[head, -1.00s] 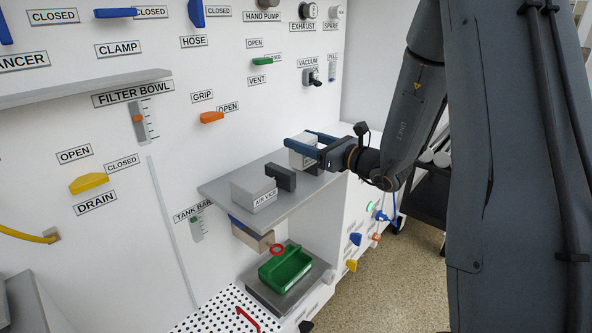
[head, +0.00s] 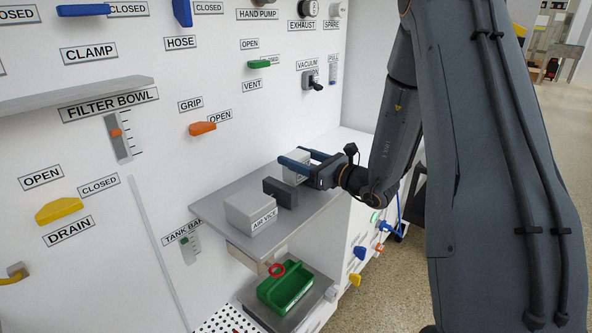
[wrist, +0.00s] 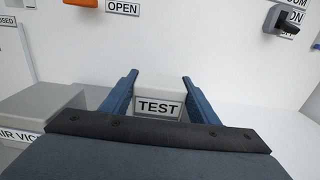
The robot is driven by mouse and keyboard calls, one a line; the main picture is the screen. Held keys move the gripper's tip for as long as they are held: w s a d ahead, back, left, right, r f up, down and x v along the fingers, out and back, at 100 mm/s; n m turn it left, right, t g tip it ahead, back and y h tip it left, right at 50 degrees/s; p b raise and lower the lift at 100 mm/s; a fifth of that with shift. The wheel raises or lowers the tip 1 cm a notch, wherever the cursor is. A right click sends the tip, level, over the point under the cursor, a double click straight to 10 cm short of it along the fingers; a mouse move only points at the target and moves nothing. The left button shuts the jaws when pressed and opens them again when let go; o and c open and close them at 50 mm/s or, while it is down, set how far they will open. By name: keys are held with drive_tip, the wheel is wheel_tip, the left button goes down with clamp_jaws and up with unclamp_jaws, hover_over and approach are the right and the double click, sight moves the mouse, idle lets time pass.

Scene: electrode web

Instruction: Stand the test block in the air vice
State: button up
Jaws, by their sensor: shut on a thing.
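The test block (head: 293,170) is a pale grey block with a TEST label, clear in the wrist view (wrist: 158,102). My gripper (head: 295,156) is shut on it, one blue finger on each side. The air vice (head: 250,212) is a light grey labelled body with a dark jaw block (head: 280,192) beside it, on the grey shelf. The held block is just beyond the dark jaw in the head view. The jaw hides its lower part, so I cannot tell whether it touches the shelf. The vice body also shows at left in the wrist view (wrist: 45,108).
The grey shelf (head: 225,192) juts from a white panel. An orange GRIP handle (head: 202,128) and black vacuum knob (head: 313,82) are on the panel above. A green tray (head: 286,290) sits below the shelf. White surface right of the block is clear.

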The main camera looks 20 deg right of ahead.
sight(290, 177)
drive_tip(key=shift+f, duration=1.8)
drive_tip(key=shift+f, duration=0.1)
drive_tip(key=o, duration=1.4)
